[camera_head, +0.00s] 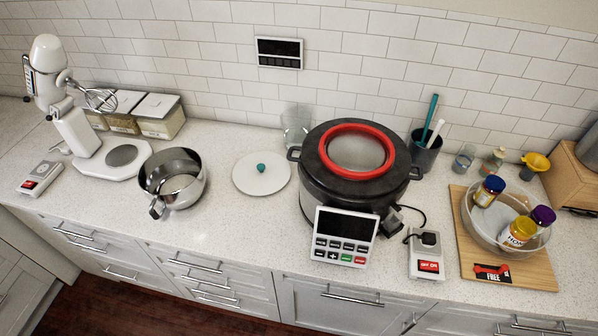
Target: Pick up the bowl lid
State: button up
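A flat white round lid (262,176) with a small teal knob (261,168) lies on the counter near the middle of the view. It looks like the bowl lid. It lies between a metal bowl with a handle on its left and a large dark cooker on its right, apart from both. My gripper is not in this view.
The shiny metal bowl (171,185) stands open left of the lid. The dark cooker (330,195) with a red ring (322,163) stands close on the right. A clear glass (295,122) stands behind. A stand mixer (62,115) is far left; a glass bowl with jars (473,230) is far right. Counter before the lid is clear.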

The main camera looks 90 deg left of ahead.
aim_at(260, 173)
jog(key=z, duration=0.1)
jog(key=i, duration=0.3)
jog(key=u, duration=5)
jog(key=i, duration=1.7)
